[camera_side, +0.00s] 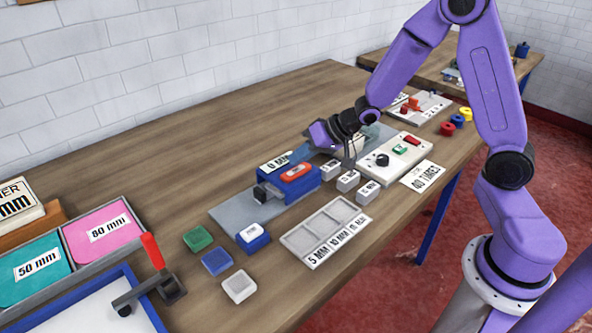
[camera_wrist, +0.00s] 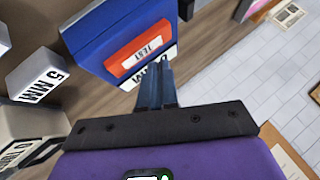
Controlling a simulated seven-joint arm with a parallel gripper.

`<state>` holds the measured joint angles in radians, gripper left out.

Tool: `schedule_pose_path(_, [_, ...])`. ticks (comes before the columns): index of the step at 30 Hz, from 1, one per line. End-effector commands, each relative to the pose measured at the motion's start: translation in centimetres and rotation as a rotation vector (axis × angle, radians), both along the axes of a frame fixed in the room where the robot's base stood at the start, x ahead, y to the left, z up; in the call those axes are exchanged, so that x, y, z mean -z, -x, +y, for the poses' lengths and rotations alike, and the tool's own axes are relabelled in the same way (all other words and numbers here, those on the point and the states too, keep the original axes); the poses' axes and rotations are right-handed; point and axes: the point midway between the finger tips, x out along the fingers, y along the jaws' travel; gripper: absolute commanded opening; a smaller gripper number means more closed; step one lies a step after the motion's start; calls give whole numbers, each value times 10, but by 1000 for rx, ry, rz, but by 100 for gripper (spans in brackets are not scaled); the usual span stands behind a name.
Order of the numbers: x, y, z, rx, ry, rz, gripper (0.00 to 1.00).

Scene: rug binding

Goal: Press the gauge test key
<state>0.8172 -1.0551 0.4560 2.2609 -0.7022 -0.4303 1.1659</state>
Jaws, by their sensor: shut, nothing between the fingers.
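The blue gauge (camera_side: 302,188) sits on a grey plate (camera_side: 228,212) in the middle of the table, with a white "0 MM" sign behind its top. Its test key (camera_side: 296,171) is a red bar on the top. In the wrist view the blue gauge (camera_wrist: 98,42) fills the upper middle, and its red test key (camera_wrist: 122,60) has a white "TEST" label. My gripper (camera_wrist: 153,66) is shut and empty, with the fingertips close to the key and over the sign's edge. Whether they touch anything is unclear. In the side view my purple hand (camera_side: 321,136) is behind and right of the gauge; its fingertips are not clear.
Several small grey labelled blocks (camera_side: 348,181) stand right of the gauge. A light box (camera_side: 378,169) with a black knob, green and red parts lies beyond them. A three-slot tray (camera_side: 298,239) is in front.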

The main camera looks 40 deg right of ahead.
Motion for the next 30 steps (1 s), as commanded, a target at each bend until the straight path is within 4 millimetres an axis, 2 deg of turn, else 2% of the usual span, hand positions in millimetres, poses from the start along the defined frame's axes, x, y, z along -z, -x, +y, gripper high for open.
schedule_pose_path(30, [9,0,0,0,0,0,0])
